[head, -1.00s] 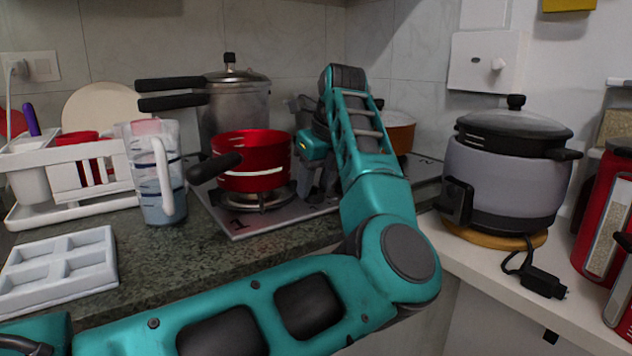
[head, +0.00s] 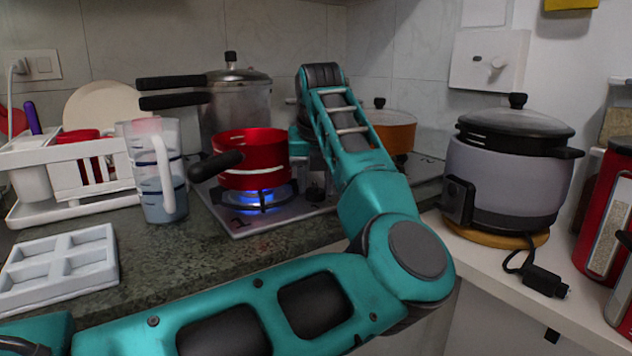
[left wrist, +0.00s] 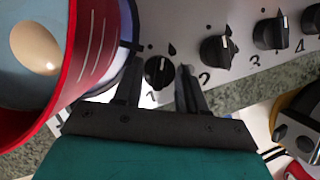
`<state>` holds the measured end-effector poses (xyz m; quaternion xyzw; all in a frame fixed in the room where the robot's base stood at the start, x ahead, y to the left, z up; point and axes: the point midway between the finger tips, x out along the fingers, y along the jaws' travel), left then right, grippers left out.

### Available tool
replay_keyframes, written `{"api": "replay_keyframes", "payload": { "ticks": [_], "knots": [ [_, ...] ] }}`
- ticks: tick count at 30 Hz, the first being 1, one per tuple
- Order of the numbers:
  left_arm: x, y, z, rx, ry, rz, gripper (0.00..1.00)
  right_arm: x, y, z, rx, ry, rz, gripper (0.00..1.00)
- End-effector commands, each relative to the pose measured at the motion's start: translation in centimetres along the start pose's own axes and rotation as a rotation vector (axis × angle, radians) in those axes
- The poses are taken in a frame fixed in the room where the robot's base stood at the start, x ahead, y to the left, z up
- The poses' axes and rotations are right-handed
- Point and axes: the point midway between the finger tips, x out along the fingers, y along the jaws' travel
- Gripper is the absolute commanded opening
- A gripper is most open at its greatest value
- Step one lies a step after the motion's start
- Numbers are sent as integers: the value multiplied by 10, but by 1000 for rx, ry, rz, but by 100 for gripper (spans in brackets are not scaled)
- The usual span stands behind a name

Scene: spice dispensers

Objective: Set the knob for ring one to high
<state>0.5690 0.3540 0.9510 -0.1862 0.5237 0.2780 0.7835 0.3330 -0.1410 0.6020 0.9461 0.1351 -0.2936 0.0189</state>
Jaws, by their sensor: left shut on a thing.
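The ring one knob (left wrist: 158,72) is black and round, with a pale pointer mark near its top, beside a printed 1 in the left wrist view. My left gripper (left wrist: 162,84) has one finger on each side of this knob and is shut on it. In the head view my left gripper (head: 315,180) is at the hob, partly hidden by my arm. A blue flame (head: 262,197) burns at ring one under the red pan (head: 254,158). In the left wrist view an egg (left wrist: 35,46) shows inside the pan. My right gripper is not in view.
Knob two (left wrist: 217,48) and further knobs stand in a row to the right. A pressure cooker (head: 236,105) and an orange pot (head: 392,132) stand behind. The pan's black handle (head: 215,166) points left toward a measuring jug (head: 158,170). A rice cooker (head: 508,170) stands right.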

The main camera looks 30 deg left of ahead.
Motion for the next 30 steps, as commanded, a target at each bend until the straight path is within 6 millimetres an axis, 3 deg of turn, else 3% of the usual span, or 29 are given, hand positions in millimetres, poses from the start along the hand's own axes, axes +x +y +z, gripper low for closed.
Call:
{"api": "replay_keyframes", "payload": {
  "ticks": [8, 9, 16, 25, 30],
  "knots": [
    [0, 0, 0, 4, -2, -1, 10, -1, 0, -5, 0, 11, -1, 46],
    [0, 0, 0, 4, -2, -1, 43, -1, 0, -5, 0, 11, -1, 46],
    [0, 0, 0, 3, -1, -1, 64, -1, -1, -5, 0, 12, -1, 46],
    [-4, 0, 0, 3, -1, -1, 64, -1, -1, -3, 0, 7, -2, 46],
    [-28, 0, 1, 2, -4, -1, 64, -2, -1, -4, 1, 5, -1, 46]
  ]
}}
